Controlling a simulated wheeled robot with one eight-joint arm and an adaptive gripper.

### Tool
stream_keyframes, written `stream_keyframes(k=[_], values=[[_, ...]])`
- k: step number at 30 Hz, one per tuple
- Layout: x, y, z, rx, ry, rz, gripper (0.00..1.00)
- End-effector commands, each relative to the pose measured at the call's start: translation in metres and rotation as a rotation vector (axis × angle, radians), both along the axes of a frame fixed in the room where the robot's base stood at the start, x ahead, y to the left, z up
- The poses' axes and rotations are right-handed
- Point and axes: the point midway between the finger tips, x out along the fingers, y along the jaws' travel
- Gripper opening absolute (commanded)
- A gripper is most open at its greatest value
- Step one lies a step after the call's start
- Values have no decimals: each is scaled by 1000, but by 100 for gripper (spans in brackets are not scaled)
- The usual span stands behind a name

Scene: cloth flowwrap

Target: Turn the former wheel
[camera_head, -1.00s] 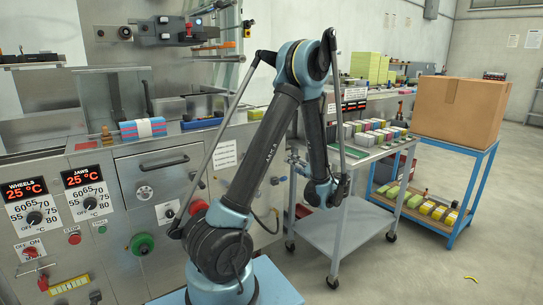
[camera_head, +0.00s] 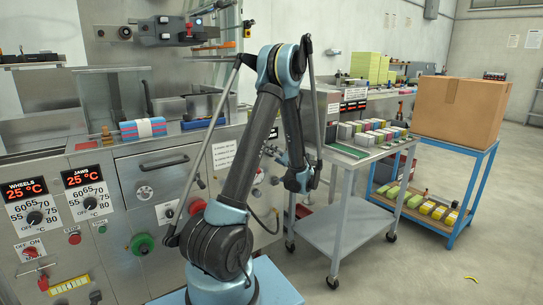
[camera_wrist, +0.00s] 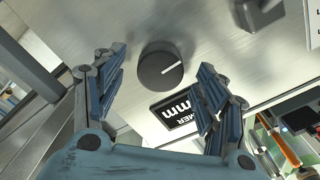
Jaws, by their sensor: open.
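The former wheel (camera_wrist: 161,70) is a round dark knob with a white pointer line on a brushed metal panel in the wrist view. A black label (camera_wrist: 183,115) reading "FORMER mm" sits just below it, upside down in this view. My gripper (camera_wrist: 158,76) is open, its blue-padded fingers on either side of the knob in the picture. I see no contact with the knob. In the head view my gripper (camera_head: 298,178) hangs near the right end of the machine; I cannot make out the knob there.
In the head view a steel cart (camera_head: 345,230) with coloured packs stands right of the arm. A cardboard box (camera_head: 458,110) sits on a blue-framed table. The floor at right is mostly clear.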

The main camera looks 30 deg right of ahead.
Motion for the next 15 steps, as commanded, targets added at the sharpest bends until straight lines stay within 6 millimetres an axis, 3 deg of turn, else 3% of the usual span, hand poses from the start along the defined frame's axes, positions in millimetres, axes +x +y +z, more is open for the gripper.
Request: stream_keyframes(k=[6,15], values=[[20,2,0,0,0,1,66],[24,2,0,0,0,0,66]])
